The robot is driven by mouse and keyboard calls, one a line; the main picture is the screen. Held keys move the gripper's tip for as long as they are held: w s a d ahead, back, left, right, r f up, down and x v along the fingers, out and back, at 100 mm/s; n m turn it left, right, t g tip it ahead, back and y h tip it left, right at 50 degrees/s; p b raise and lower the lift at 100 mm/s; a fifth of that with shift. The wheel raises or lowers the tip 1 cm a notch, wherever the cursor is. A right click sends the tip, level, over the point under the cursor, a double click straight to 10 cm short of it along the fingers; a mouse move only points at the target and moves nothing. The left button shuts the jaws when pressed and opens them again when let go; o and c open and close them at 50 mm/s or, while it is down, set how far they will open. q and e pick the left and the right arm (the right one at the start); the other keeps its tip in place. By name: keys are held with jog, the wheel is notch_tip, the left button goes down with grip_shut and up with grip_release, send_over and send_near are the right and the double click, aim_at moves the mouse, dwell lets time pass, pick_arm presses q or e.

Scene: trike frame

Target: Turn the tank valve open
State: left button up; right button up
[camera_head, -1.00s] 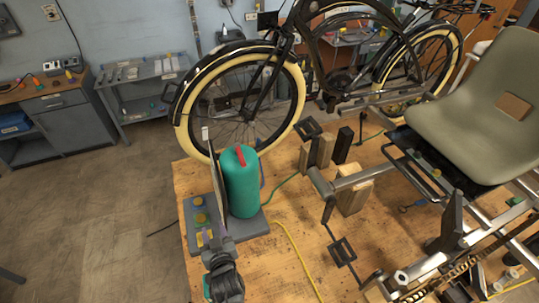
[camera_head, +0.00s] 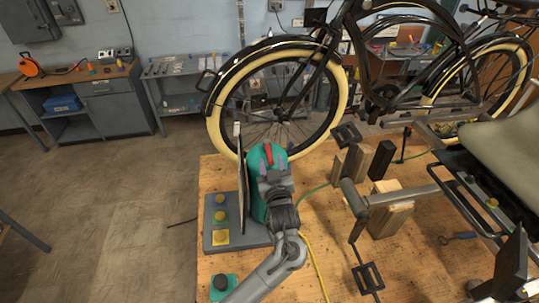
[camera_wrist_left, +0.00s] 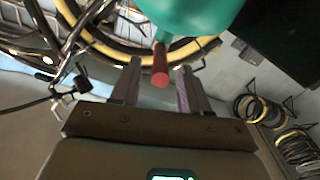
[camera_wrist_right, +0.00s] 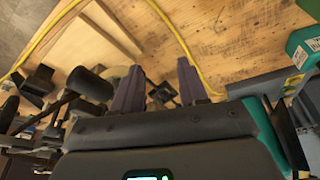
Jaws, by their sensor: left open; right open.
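The teal tank (camera_head: 259,205) stands on a grey base at the front left of the wooden table, with a red valve handle (camera_head: 268,154) on top. My left gripper (camera_head: 272,178) is at the tank's upper part, hiding much of its front. In the left wrist view, my open left gripper (camera_wrist_left: 157,88) has the red handle (camera_wrist_left: 160,66) between its two fingers, with gaps at both sides. The teal tank (camera_wrist_left: 190,15) shows beyond it. My right gripper (camera_wrist_right: 157,88) is open and empty in the right wrist view, over wood. I do not make it out in the head view.
The grey base (camera_head: 212,239) carries several coloured knobs beside a thin upright panel (camera_head: 242,185). A bicycle wheel (camera_head: 277,105) stands behind the tank. Wooden blocks (camera_head: 395,211) and a metal frame stand to the right. A yellow cable (camera_head: 315,265) crosses the table.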

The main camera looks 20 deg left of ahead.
aim_at(267, 146)
pick_arm(q)
jog(key=shift+x, duration=2.05)
grip_shut()
